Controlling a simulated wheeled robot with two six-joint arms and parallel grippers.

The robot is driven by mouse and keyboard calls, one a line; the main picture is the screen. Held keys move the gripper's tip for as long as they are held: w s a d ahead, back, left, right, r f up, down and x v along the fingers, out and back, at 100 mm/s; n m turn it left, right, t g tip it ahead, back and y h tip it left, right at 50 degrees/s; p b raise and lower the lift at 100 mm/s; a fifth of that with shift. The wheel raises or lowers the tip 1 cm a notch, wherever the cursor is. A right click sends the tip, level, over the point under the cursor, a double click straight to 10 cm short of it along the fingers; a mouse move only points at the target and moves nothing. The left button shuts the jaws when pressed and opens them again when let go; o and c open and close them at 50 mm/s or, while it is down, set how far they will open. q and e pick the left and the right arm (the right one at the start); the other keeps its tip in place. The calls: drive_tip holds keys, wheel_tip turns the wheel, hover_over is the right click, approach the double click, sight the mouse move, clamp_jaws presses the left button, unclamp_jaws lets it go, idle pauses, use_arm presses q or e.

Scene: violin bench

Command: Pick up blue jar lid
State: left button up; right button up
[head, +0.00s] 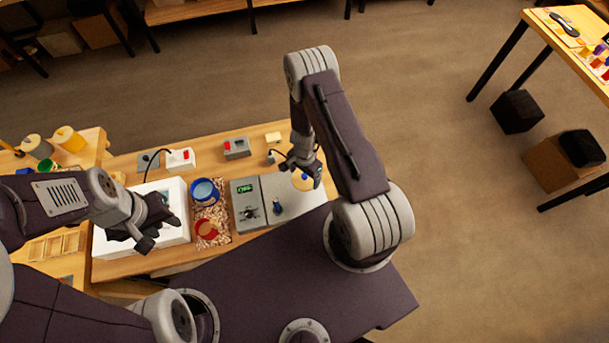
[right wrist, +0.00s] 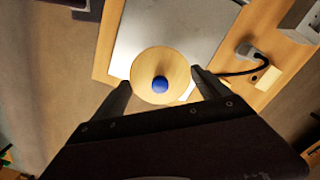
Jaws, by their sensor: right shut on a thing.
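The blue jar lid (right wrist: 147,92) is a round pale wooden disc with a blue knob in the middle. My right gripper (right wrist: 161,83) has its two fingers on opposite sides of the disc and is shut on it. In the head view the lid (head: 302,183) shows at the tip of my right gripper (head: 304,176), over the light grey plate. The height of the lid above the plate is hard to tell. My left gripper (head: 159,234) hangs over the white tray, its fingers apart and empty.
A blue jar (head: 205,191) and a red round container (head: 207,229) stand on a wood-chip patch. A grey box with a green display (head: 245,188) is left of the plate (head: 300,208). A white tray (head: 112,247) and small devices lie around.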

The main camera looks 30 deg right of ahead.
sight(304, 177)
wheel_tip(304, 177, up, 7)
drive_tip(key=p, duration=0.4)
drive_tip(key=shift+r, duration=0.15)
drive_tip(key=shift+s+r+p, duration=0.1)
drive_tip(key=shift+r+p, duration=0.35)
drive_tip(key=shift+r, duration=0.2)
use_arm(q)
wheel_tip(304, 177, up, 8)
drive_tip(key=shift+f, duration=0.15)
use_arm(e)
drive_tip(key=shift+r, duration=0.15)
drive_tip(key=shift+s+a, duration=0.1)
drive_tip(key=shift+a, duration=0.1)
